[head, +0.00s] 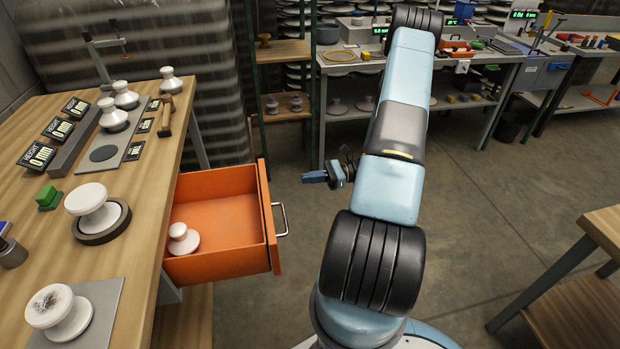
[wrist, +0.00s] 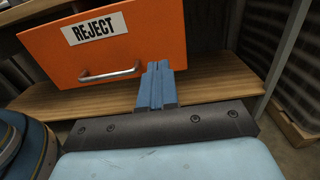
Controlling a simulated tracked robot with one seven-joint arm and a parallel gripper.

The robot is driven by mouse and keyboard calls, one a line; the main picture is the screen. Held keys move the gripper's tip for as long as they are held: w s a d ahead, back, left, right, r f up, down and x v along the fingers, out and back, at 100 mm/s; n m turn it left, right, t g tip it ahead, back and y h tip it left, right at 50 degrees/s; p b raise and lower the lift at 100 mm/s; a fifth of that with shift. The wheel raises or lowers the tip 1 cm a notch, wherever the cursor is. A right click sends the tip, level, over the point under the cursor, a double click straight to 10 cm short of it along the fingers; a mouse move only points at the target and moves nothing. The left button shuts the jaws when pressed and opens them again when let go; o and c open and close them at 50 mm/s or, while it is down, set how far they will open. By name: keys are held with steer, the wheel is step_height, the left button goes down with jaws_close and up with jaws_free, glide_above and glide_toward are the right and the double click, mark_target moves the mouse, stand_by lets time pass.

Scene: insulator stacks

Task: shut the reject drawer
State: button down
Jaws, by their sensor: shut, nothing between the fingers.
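The orange reject drawer (head: 222,253) is pulled out from under the left workbench in the head view. A white insulator (head: 182,238) stands inside it. Its metal handle (head: 281,219) is on the front panel. In the wrist view the drawer front (wrist: 110,45) carries a REJECT label (wrist: 95,28) and the handle (wrist: 110,75). My gripper (head: 308,177) is to the right of the drawer front, fingers pointing toward it. In the wrist view my blue fingers (wrist: 156,70) are shut and empty, overlapping the panel right of the handle. I cannot tell whether they touch it.
A wooden shelf (head: 284,50) and a back bench (head: 345,62) stand behind. Another wooden table (head: 590,265) is at the right. Open floor (head: 490,190) lies between.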

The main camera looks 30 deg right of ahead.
steer(key=x, duration=1)
steer(key=shift+a, duration=0.25)
steer(key=shift+w, duration=0.1)
